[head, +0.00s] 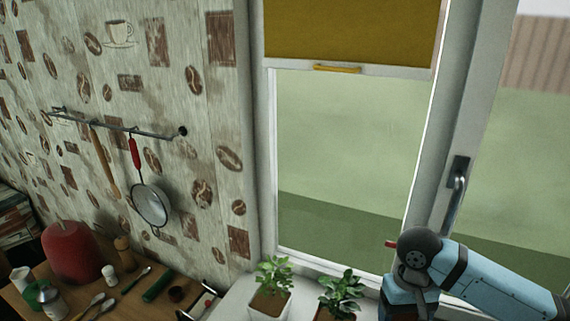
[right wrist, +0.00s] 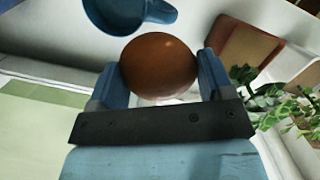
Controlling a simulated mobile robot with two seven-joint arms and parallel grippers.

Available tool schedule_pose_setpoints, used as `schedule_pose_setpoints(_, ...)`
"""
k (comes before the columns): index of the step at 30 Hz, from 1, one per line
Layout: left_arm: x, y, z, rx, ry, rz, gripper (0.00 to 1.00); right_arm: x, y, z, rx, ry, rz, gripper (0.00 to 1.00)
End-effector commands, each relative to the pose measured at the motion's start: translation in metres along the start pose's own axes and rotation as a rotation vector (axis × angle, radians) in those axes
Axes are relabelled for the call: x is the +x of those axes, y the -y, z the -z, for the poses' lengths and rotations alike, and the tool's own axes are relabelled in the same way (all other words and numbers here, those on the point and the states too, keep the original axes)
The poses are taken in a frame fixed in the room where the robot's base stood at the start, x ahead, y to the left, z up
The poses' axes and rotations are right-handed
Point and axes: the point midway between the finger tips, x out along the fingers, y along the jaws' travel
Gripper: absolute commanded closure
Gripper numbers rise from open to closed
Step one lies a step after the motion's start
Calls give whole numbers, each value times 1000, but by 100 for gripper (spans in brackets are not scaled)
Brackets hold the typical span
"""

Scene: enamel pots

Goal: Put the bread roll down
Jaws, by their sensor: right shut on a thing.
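The bread roll (right wrist: 160,66) is brown, round and smooth in the right wrist view. My right gripper (right wrist: 158,72) is shut on it, with one blue finger on each side. In the head view only part of my right arm shows at the lower right, in front of the window; the roll and the fingertips are not visible there. My left gripper is in neither view.
In the right wrist view a blue pot (right wrist: 128,14) is beyond the roll, over a pale surface. Potted plants (head: 270,290) (head: 341,292) stand on the windowsill. A cluttered wooden table (head: 125,292) is at the lower left.

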Motion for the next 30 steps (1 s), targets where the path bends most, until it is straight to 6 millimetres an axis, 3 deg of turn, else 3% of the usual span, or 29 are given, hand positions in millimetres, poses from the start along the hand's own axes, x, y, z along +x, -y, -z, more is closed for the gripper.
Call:
schedule_pose_setpoints(14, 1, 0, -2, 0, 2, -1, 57, 3, 0, 3, 5, 0, 0, 53)
schedule_pose_setpoints(21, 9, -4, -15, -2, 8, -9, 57, 45, -7, 37, 45, 1, 9, 53)
schedule_pose_setpoints(30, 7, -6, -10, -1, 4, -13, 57, 95, -9, 50, 54, 1, 9, 53)
